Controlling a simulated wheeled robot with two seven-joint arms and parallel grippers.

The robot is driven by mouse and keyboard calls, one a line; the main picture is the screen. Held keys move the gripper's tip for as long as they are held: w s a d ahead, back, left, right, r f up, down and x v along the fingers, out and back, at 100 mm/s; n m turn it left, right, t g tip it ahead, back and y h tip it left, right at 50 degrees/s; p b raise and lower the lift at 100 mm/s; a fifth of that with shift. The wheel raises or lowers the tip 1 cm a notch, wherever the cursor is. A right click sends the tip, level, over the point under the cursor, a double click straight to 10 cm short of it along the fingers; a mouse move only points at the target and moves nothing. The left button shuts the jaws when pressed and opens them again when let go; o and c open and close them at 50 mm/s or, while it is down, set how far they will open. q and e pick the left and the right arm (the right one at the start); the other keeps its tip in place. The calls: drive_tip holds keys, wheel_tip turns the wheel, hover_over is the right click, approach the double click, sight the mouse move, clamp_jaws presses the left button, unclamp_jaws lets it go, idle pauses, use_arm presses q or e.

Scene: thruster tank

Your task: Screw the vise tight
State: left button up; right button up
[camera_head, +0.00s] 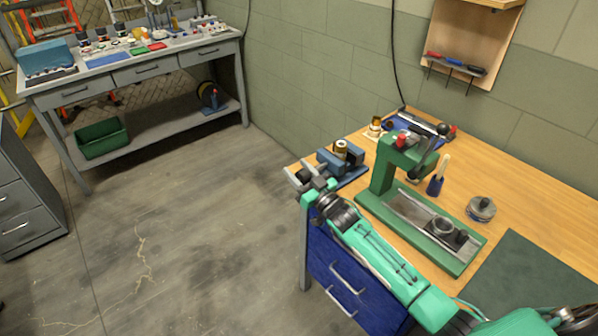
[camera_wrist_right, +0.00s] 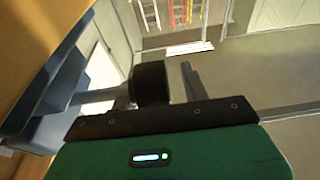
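The blue vise (camera_head: 328,160) stands at the left corner of the wooden workbench, with a brass-coloured round part (camera_head: 341,147) at its jaws. In the right wrist view the vise body (camera_wrist_right: 55,90) is at the left, and its screw rod ends in a black knob (camera_wrist_right: 150,83). My right gripper (camera_head: 305,176) is at the knob end of the vise. One finger shows right of the knob in the wrist view, with a small gap between them; the other finger is mostly hidden. The gripper looks open around or beside the knob. My left gripper is not in view.
A green press (camera_head: 385,165) stands close right of the vise. A blue-handled tool (camera_head: 436,185), a round metal part (camera_head: 481,208) and a dark mat (camera_head: 530,275) lie farther right. Blue drawers (camera_head: 345,285) are below the bench edge. The floor to the left is clear.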

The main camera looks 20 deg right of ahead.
drive_tip(key=shift+d, duration=0.1)
drive_tip(key=shift+s, duration=0.2)
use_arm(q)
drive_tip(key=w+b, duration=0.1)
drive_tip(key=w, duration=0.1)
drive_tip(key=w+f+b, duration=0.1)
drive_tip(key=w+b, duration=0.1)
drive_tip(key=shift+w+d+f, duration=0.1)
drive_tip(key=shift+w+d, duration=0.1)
use_arm(e)
drive_tip(key=r+v, duration=0.3)
drive_tip(key=v, duration=1.3)
drive_tip(key=shift+s+d, duration=0.2)
drive_tip(key=shift+s, duration=0.3)
drive_tip(key=shift+f, duration=0.1)
